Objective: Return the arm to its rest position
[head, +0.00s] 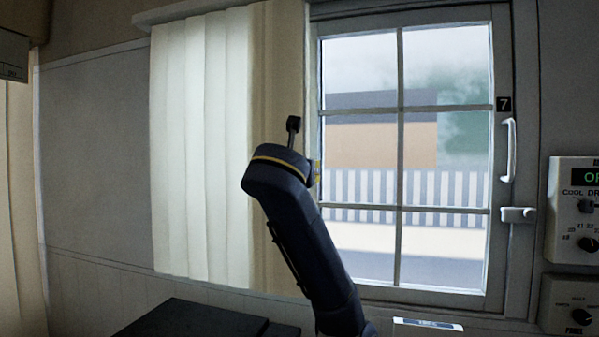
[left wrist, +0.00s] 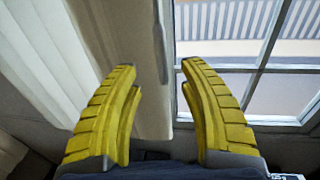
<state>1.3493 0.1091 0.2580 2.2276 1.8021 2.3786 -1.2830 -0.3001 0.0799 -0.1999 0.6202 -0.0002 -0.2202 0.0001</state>
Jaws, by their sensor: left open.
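My left gripper (left wrist: 158,68) is open in the left wrist view, its two yellow ridged fingers wide apart with nothing held between them. A thin grey rod (left wrist: 161,38) hangs beyond the fingertips, in front of the strip between blind and window; I cannot tell its distance. In the head view a dark arm of mine (head: 305,240) rises from the bottom centre to a bent wrist with a yellow band. Its fingers are mostly hidden behind the wrist; only a small yellow patch shows at its right edge. My right gripper is not in view.
White vertical blinds (head: 200,150) hang left of the wrist. A paned window (head: 403,150) with a white handle (head: 509,150) and a latch (head: 518,214) stands behind to the right. Control boxes (head: 574,210) are on the right wall. A dark flat surface (head: 200,322) lies low at left.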

